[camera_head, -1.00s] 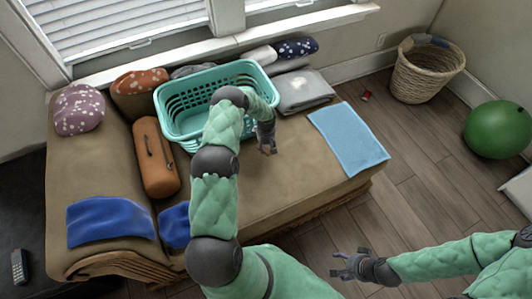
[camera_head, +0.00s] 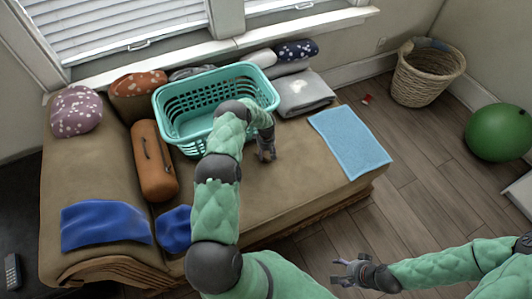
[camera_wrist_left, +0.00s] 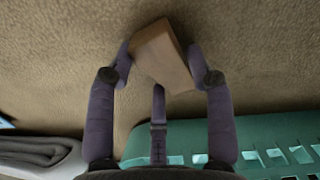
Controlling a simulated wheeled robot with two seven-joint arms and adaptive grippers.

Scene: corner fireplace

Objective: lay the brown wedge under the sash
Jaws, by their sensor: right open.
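The brown wedge (camera_wrist_left: 163,55) is between the fingers of my left gripper (camera_wrist_left: 160,65) in the left wrist view, tilted, with a fingertip against each side. The tan couch fabric lies behind it. In the head view, my left gripper (camera_head: 265,155) is low over the couch seat, just in front of the teal basket; the wedge cannot be made out there. The window sash (camera_head: 140,44) is at the upper left, its lower rail above the white sill; I cannot tell whether it is raised. My right gripper (camera_head: 352,270) is open and empty above the floor.
The teal laundry basket (camera_head: 175,103) stands on the couch (camera_head: 260,210) between my left gripper and the window. An orange bolster (camera_head: 155,165), blue cloths, cushions and a folded grey blanket (camera_head: 303,92) lie around it. A light blue towel (camera_head: 350,140) covers the right end.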

